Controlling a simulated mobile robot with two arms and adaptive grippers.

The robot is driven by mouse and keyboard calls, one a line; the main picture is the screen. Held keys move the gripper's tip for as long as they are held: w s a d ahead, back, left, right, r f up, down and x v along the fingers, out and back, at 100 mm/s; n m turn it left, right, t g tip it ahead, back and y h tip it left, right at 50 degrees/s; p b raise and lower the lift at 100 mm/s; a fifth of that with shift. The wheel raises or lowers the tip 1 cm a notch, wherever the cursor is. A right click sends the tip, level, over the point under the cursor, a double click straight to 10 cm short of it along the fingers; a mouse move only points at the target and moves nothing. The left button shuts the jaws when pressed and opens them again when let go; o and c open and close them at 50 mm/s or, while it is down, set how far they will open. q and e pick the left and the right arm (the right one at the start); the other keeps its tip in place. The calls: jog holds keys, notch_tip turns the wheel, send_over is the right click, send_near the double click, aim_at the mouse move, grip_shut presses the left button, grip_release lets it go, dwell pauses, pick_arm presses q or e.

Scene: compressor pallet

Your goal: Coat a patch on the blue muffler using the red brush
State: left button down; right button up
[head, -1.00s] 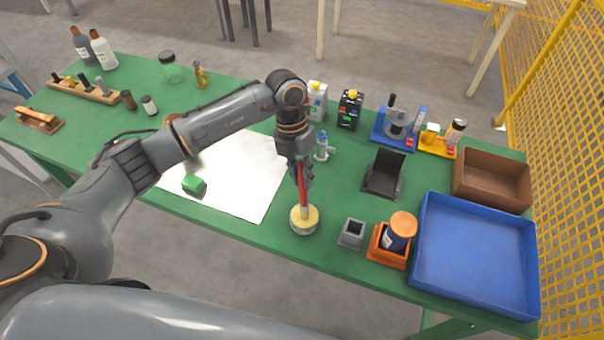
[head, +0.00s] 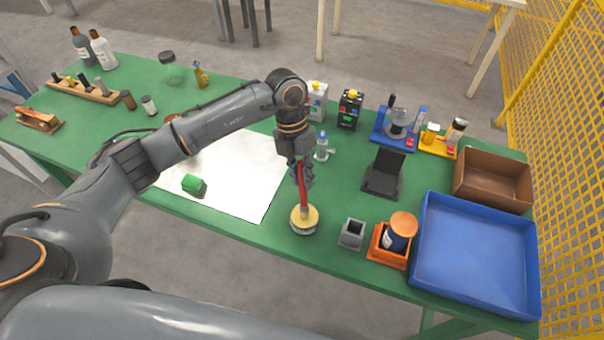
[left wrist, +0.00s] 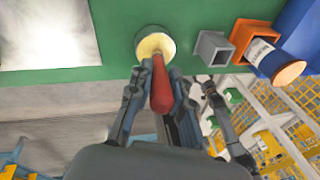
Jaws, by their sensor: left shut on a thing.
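My left gripper (head: 303,178) is shut on the red brush (head: 303,198) near the table's front edge. The brush points down, its lower end at the cream top of a small round pot (head: 304,226). In the left wrist view, the red handle (left wrist: 161,88) lies between the fingers and its far end overlaps the pot's cream top (left wrist: 154,44); whether the bristles touch it is hidden. A labelled blue cylinder with an orange end (head: 398,232), probably the muffler, leans in an orange holder (head: 386,256) right of the pot. My right gripper is not in view.
A grey square cup (head: 352,234) stands between pot and holder. A blue tray (head: 478,255), a brown bin (head: 493,180) and a black stand (head: 383,175) are to the right. A white sheet (head: 238,185) with a green block (head: 193,184) lies left. Bottles stand at the back.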

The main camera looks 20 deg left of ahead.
pick_arm(q)
notch_tip(320, 180, up, 2)
jog(key=shift+p, duration=0.75)
jog(key=shift+r+p, duration=1.4)
jog(key=shift+r, duration=1.05)
